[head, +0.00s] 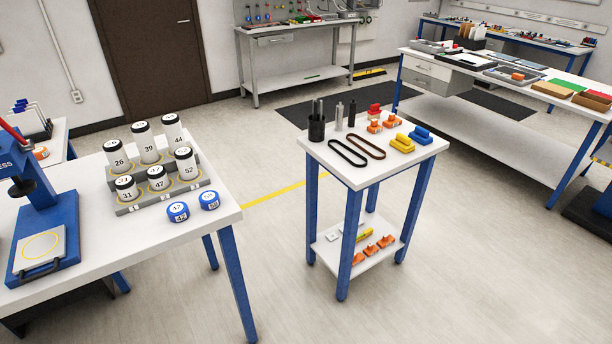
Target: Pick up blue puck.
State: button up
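Two blue pucks with white labelled tops stand on the white table at the left, near its right edge. The left blue puck (178,212) appears to read 42. The right blue puck (209,200) is close beside it, slightly farther back, and its number is hard to read. Both are upright with a small gap between them, in front of the grey stepped rack (160,190). My gripper is not in view.
The rack holds several white cylinders with black caps (155,178). A blue press (45,225) stands at the table's left. A small white table (375,168) with belts and coloured parts stands at centre right. Open floor (265,240) lies between the tables.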

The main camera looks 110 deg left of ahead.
aim_at(178, 212)
jog(key=u, duration=1.1)
jog(key=i, duration=0.55)
jog(key=u, duration=4.15)
jog(key=i, duration=2)
jog(key=z, duration=0.5)
